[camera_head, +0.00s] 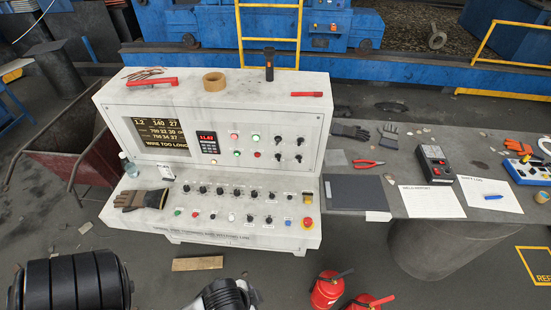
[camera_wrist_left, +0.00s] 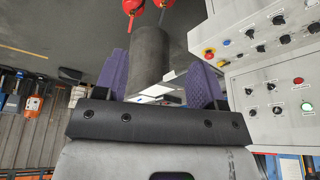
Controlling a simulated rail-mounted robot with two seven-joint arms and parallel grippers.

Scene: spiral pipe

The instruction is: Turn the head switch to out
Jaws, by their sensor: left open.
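The control console (camera_head: 150,95) is a pale cabinet with a sloped lower panel (camera_head: 145,225) bearing rows of black rotary switches (camera_head: 220,190). More black knobs (camera_head: 278,140) are on the upright panel. The switch labels are too small to read, so I cannot tell which one is the head switch. In the left wrist view, my left gripper (camera_wrist_left: 157,78) is open and empty, with two purple fingers apart. The console's switches (camera_wrist_left: 277,20) show at the right of that view, apart from the fingers. My right gripper is not in view.
A work glove (camera_head: 143,199) lies on the panel's left end. A red emergency button (camera_head: 307,222) is at its right end. A grey table (camera_head: 440,240) is to the right; red extinguishers (camera_head: 327,291) stand in front.

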